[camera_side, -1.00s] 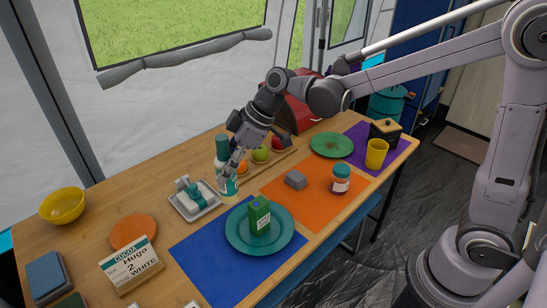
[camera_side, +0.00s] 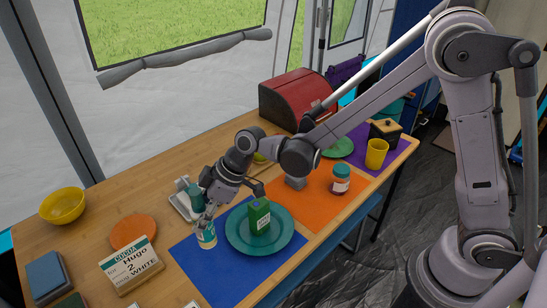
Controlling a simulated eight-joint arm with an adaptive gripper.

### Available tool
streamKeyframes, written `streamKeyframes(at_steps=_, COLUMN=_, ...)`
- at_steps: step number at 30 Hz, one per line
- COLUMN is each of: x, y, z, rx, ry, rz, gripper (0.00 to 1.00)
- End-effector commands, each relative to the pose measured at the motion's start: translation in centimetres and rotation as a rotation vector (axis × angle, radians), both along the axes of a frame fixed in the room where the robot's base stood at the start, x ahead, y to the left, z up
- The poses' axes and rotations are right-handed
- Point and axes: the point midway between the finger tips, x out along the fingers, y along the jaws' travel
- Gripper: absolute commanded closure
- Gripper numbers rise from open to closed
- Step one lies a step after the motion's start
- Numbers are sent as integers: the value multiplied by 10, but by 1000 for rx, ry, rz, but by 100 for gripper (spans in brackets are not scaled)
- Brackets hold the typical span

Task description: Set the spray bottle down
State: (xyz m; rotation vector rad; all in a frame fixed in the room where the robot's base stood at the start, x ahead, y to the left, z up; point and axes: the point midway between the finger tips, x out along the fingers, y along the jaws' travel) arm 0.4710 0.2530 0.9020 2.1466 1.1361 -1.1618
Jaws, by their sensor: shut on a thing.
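The spray bottle (camera_side: 206,238) is white with a teal top and a label. It is upright or nearly so, over the left part of the blue mat (camera_side: 197,272), left of the teal plate (camera_side: 237,245). I cannot tell whether its base touches the mat. My gripper (camera_side: 208,217) is shut on the bottle's upper body and hides part of it. The teal top shows just behind the fingers.
A green carton (camera_side: 259,214) stands on the teal plate, close to the right of my gripper. A small grey tray (camera_side: 180,205) is behind the bottle. An orange disc (camera_side: 132,231) and a cocoa sign (camera_side: 130,264) are to the left. An orange mat (camera_side: 315,208) with a jar (camera_side: 340,179) lies to the right.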

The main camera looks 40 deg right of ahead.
Motion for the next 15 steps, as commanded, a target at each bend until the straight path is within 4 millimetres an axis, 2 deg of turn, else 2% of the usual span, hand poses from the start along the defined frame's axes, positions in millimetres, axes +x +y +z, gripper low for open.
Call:
streamKeyframes(at_steps=1, x=0, y=12, z=-6, rx=1, ry=-1, rz=4, gripper=97)
streamKeyframes(at_steps=6, x=-1, y=37, z=-22, rx=1, ry=-1, rz=2, gripper=97)
streamKeyframes(at_steps=12, x=-1, y=47, z=-30, rx=0, ry=0, rz=-1, gripper=97)
streamKeyframes(at_steps=15, x=-1, y=47, z=-42, rx=0, ry=0, rz=-1, gripper=97)
